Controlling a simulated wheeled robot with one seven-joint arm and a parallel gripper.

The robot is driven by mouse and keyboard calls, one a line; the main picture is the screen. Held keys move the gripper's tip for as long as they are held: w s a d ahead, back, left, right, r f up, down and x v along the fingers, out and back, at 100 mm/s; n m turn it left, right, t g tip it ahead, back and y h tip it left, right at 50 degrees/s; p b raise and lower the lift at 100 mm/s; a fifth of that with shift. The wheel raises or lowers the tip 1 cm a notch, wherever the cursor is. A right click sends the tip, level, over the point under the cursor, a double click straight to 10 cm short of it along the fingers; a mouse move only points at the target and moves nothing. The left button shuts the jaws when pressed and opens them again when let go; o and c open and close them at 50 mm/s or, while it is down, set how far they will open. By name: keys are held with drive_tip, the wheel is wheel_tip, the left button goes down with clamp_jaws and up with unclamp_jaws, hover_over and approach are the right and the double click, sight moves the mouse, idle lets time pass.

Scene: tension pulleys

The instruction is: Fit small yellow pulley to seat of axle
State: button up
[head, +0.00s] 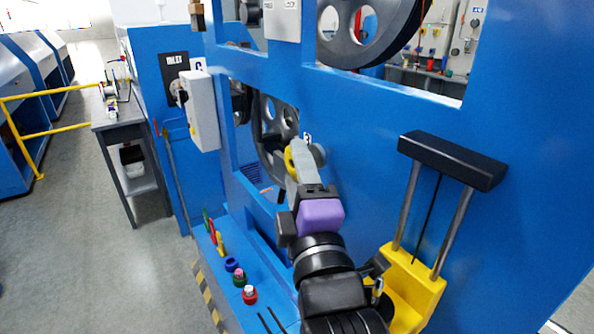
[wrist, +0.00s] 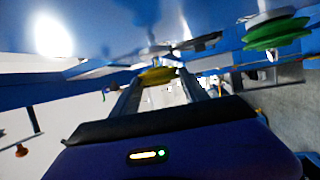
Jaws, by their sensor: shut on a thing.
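The small yellow pulley (head: 289,160) is at the tip of my gripper (head: 300,168) in the head view, in front of the blue machine frame. In the wrist view the yellow pulley (wrist: 157,75) sits between the two fingertips of my gripper (wrist: 158,82), which is shut on it. A grey round part (head: 319,154) shows just right of the pulley in the head view; I cannot tell whether it is the axle. No axle seat shows clearly, and the fingers hide part of the pulley.
A green pulley (wrist: 275,34) on a pale mount is at the upper right of the wrist view. A large dark wheel (head: 272,130) is behind the frame opening. Several small coloured parts stand on the blue ledge (head: 262,292). A yellow block with rods (head: 418,290) is at right.

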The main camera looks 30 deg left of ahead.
drive_tip(key=shift+w+d, duration=0.15)
drive_tip(key=shift+w, duration=0.2)
idle(0.3)
drive_tip(key=shift+w+d, duration=0.2)
drive_tip(key=shift+w, duration=0.2)
